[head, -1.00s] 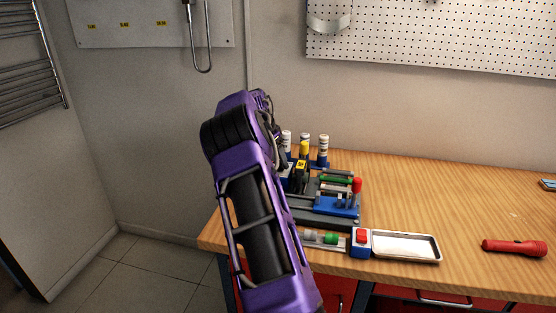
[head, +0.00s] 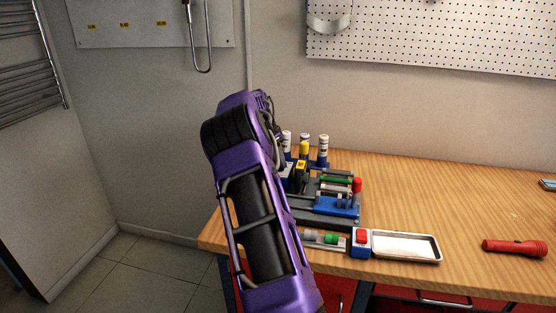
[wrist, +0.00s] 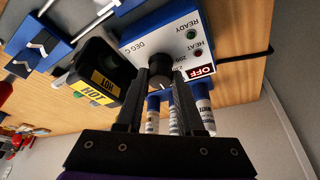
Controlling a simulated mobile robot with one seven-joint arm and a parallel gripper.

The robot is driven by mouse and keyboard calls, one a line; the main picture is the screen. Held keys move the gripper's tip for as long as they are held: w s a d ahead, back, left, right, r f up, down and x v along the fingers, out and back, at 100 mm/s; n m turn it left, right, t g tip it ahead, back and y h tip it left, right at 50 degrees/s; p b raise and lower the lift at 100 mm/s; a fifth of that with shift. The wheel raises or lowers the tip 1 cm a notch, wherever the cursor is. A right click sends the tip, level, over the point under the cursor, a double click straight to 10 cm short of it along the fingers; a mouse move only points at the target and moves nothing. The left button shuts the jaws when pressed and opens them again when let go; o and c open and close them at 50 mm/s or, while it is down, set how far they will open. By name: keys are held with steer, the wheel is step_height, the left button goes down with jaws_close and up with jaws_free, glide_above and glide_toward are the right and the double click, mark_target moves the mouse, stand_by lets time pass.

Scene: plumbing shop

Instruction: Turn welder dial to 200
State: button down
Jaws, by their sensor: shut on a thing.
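The welder control box (wrist: 180,45) shows in the wrist view, upside down, with a white face marked DEG C, HEAT, READY and OFF. Its dark dial (wrist: 152,90) sits between the fingers of my gripper (wrist: 152,78), which is shut on it. The dial's pointer is hidden by the fingers, so I cannot tell its setting. Part of the scale shows numbers beside the dial. A green lamp by READY is visible, and a dark red one by HEAT. In the head view my purple arm hides most of the box.
A black block with a yellow HOT label (wrist: 98,88) stands close beside my gripper. Several white and blue cylinders (head: 323,150) stand behind.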

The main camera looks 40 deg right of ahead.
steer(key=n+t+b, duration=0.1)
steer(key=n, duration=0.3)
steer(key=shift+s+y, duration=0.15)
steer(key=shift+y, duration=0.15)
steer(key=n, duration=0.1)
steer(key=n+t, duration=0.1)
steer(key=n, duration=0.1)
steer(key=shift+d+n+t+y+b, duration=0.15)
steer(key=shift+n+t+y+b, duration=0.15)
steer(key=shift+y, duration=0.1)
steer(key=n+t+y, duration=0.1)
steer(key=n, duration=0.3)
steer(key=shift+s+d+r, duration=0.1)
steer(key=shift+n+y+p, duration=0.45)
steer(key=shift+n+y, duration=0.35)
steer(key=shift+n, duration=0.9)
steer(key=c, duration=0.6)
jaws_free()
steer(key=shift+o, duration=0.2)
